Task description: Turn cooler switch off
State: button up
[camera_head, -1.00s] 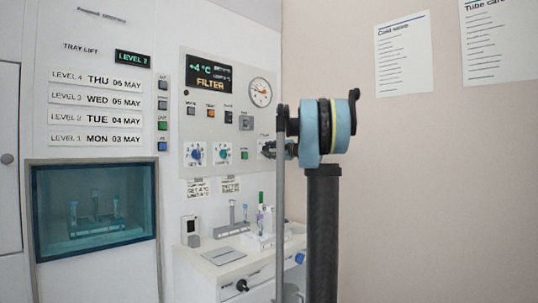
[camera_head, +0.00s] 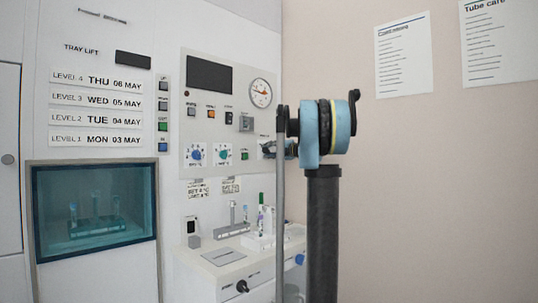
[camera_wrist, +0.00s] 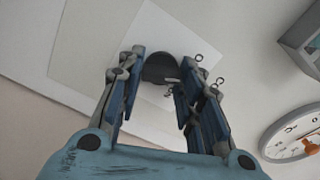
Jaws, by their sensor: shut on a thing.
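The cooler switch shows in the wrist view as a dark rounded knob (camera_wrist: 160,68) on a pale plate (camera_wrist: 120,75). My gripper (camera_wrist: 159,82) has its blue-grey fingers on both sides of the knob and is shut on it. In the head view my gripper (camera_head: 279,149) is at the right edge of the cooler's control panel (camera_head: 204,111), partly hidden by my arm. The knob itself is hidden there. The panel's display (camera_head: 209,75) is dark. The exact angle of the knob is hard to tell.
A round gauge (camera_head: 261,93) is beside my gripper; it also shows in the wrist view (camera_wrist: 295,132). Small buttons and two blue and teal dials (camera_head: 196,155) are on the panel. Below is a white counter (camera_head: 226,265) with tubes. A glass-fronted compartment (camera_head: 95,211) is at left.

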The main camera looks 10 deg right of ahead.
jog(key=shift+d+n, duration=0.1)
jog(key=shift+n, duration=1.8)
jog(key=o, duration=1)
jog(key=shift+w, duration=0.1)
jog(key=shift+o, duration=0.2)
jog(key=v, duration=1.2)
